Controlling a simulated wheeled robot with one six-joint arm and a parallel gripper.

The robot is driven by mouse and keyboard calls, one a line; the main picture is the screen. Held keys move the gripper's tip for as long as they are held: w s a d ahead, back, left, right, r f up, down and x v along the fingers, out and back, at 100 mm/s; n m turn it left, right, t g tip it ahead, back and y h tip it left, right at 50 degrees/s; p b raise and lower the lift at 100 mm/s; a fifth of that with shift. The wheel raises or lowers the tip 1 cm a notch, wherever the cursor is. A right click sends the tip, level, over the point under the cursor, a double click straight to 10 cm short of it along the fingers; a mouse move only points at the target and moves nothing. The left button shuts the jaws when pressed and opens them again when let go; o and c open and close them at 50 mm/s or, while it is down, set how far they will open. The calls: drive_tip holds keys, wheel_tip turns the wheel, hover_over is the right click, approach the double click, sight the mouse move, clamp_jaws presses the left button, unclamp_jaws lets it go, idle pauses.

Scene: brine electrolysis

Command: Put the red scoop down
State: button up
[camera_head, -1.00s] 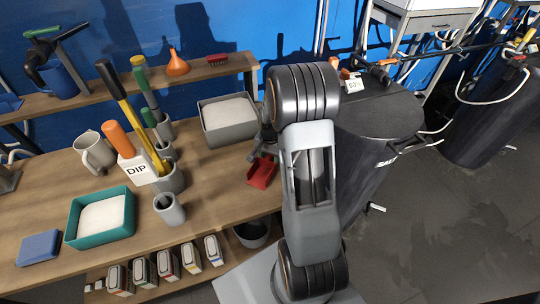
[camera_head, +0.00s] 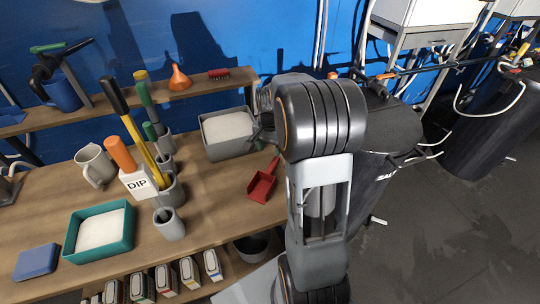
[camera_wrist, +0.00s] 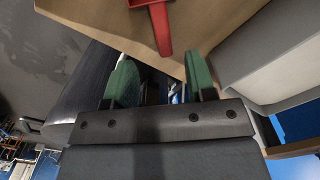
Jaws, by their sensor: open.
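The red scoop (camera_head: 262,187) lies on the wooden table near its right end, in front of the grey box, with its handle pointing back and right. In the wrist view the scoop's red handle (camera_wrist: 158,30) reaches from the top edge toward the gap between my fingers. My gripper (camera_wrist: 161,78) has its two green fingers well apart with nothing between them. The handle end shows just beyond the fingertips, apart from them. In the head view my arm hides most of the gripper, which is behind the scoop, beside the grey box.
The grey box (camera_head: 204,141) with white contents stands close to the gripper. A teal tray (camera_head: 131,228), a grey cup (camera_head: 170,226) and a holder with tools stand to the left. A black barrel (camera_head: 395,130) is right of the table. The table left of the scoop is clear.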

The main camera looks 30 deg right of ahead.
drive_tip(key=s+a+r+n+t, duration=0.1)
drive_tip(key=s+a+r+n, duration=0.2)
drive_tip(key=s+a+n, duration=0.2)
drive_tip(key=s+a+r+n+t, duration=0.2)
drive_tip(key=s+a+r+n, duration=0.2)
drive_tip(key=s+a, duration=0.5)
drive_tip(key=shift+s+a+n+t, duration=0.2)
drive_tip(key=shift+a+n+t, duration=0.15)
drive_tip(key=shift+n, duration=0.85)
drive_tip(key=shift+r, duration=0.2)
